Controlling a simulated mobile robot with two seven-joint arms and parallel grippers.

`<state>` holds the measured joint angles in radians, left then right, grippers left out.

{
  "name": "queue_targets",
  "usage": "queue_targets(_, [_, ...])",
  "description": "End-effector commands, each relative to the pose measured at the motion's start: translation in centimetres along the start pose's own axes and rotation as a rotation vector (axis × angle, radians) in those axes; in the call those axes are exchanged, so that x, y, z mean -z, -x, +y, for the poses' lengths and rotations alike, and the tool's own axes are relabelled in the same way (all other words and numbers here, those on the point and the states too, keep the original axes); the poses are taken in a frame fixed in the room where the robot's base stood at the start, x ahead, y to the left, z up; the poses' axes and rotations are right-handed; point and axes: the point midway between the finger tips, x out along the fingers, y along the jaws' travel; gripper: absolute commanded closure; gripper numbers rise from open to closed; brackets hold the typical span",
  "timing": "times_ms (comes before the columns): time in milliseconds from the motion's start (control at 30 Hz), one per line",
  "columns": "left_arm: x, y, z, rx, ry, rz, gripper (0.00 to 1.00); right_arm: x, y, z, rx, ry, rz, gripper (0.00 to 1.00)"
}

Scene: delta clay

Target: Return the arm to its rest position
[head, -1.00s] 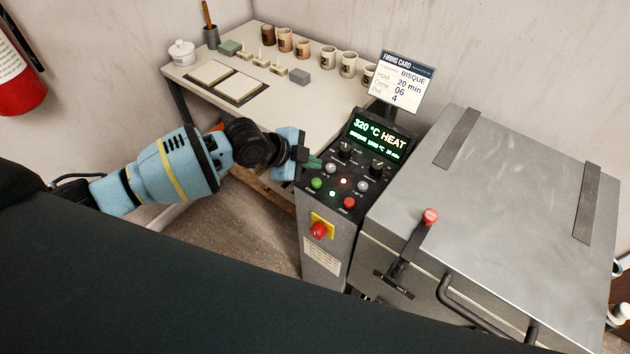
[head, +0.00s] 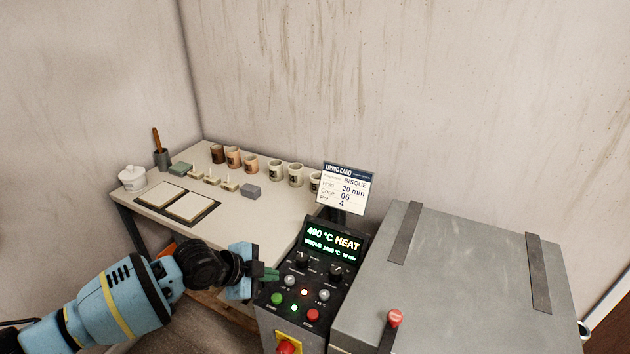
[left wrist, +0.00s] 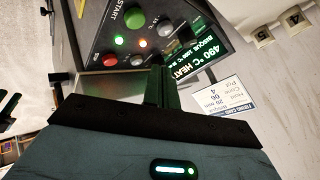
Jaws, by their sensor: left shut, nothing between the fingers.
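My left arm (head: 115,302) comes in from the lower left in the head view. Its gripper (head: 272,274) is shut and empty, at the left edge of the kiln's control panel (head: 307,283), above the green button (head: 277,299). In the left wrist view the closed fingers (left wrist: 163,88) point toward the panel, near the green START button (left wrist: 134,17). I cannot tell whether the fingertips touch the panel. The display (head: 333,242) reads 490 °C HEAT. My right gripper is not in view.
The grey kiln (head: 455,290) with a red-knobbed lever (head: 394,318) stands right of the panel. A firing card (head: 347,188) stands behind it. A table (head: 265,215) with cups, tiles and small pieces is behind my left gripper. Free air lies above the arm.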

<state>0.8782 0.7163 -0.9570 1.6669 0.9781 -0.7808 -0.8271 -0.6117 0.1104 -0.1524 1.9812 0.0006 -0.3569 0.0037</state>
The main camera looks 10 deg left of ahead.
Motion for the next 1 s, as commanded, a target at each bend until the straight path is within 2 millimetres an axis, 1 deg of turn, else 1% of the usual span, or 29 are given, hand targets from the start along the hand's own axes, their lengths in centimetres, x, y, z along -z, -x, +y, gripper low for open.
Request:
queue_targets(100, [0.0, -0.1, 0.1, 0.0, 0.001, 0.001, 1.0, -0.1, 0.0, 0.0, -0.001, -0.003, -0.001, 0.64])
queue_targets(167, [0.3, -0.6, 1.1, -0.001, 0.024, 0.015, 1.0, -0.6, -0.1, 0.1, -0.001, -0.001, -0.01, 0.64])
queue_targets(267, [0.9, -1.7, 3.4, 0.003, 0.077, 0.041, 1.0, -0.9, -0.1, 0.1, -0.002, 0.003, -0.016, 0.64])
queue_targets(400, [1.8, -3.2, 7.4, 0.022, 0.191, 0.086, 1.0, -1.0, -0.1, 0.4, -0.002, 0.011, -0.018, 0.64])
queue_targets(500, [2.2, -3.8, 10.2, 0.041, 0.286, 0.112, 1.0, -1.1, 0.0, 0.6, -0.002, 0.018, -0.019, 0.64])
queue_targets(667, [2.2, -4.3, 14.3, 0.077, 0.44, 0.136, 1.0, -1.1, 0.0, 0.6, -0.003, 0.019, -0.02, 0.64])
queue_targets(700, [2.2, -4.3, 15.4, 0.088, 0.482, 0.14, 1.0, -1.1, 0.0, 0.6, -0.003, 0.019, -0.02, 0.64])
queue_targets(867, [1.1, -3.7, 19.9, 0.141, 0.664, 0.133, 1.0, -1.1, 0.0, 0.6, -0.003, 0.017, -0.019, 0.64])
queue_targets(1000, [-0.5, -2.5, 24.1, 0.196, 0.822, 0.1, 1.0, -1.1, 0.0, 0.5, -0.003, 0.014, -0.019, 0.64])
